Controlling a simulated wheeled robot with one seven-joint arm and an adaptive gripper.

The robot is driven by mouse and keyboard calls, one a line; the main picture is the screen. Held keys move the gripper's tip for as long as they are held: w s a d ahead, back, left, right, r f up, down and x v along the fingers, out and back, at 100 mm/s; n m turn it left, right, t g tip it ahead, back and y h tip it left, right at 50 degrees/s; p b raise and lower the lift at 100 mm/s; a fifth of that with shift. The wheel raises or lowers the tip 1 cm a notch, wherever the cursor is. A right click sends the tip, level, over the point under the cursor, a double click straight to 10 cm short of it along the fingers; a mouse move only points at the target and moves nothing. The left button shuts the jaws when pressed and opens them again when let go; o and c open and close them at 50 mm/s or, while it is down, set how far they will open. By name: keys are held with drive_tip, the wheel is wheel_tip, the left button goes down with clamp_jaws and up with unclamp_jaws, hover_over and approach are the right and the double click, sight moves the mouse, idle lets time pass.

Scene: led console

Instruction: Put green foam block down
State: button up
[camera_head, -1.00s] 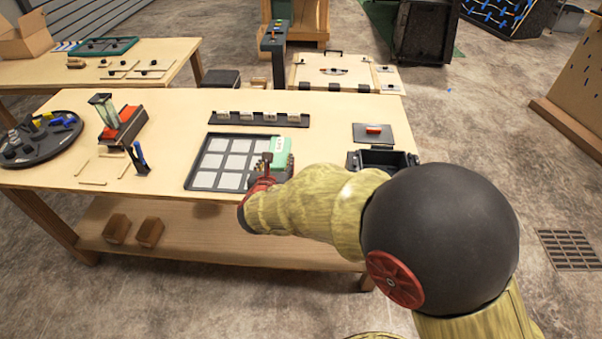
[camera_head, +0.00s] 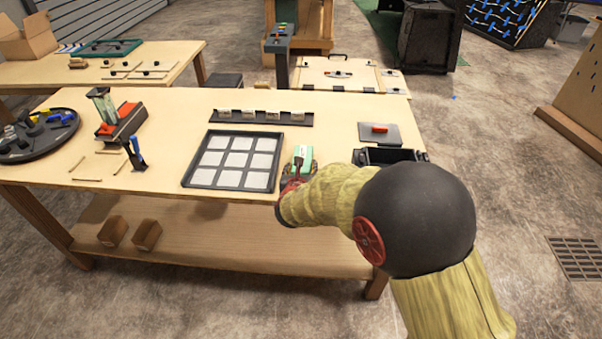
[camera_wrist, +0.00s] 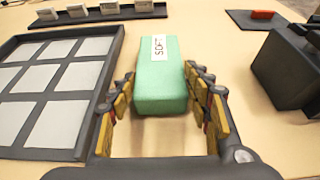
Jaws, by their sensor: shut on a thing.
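The green foam block (camera_wrist: 160,88) has a white label reading SOFT and sits between my gripper's fingers in the wrist view. It also shows in the head view (camera_head: 303,153), mostly behind my arm. My gripper (camera_wrist: 160,98) is shut on the block, with padded fingers along its left and right sides. The block is over bare wooden table (camera_head: 330,115), to the right of the grid tray. I cannot tell whether its underside touches the table.
The dark tray (camera_head: 234,188) with a grid of pale squares lies close on the left. A black open box (camera_head: 390,156) stands to the right. A rack (camera_head: 258,118) of labelled blocks and a dark plate (camera_head: 379,134) with a red piece lie farther back.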

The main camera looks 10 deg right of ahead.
drive_tip(key=shift+f, duration=0.1)
drive_tip(key=shift+f, duration=0.15)
drive_tip(key=o, duration=0.8)
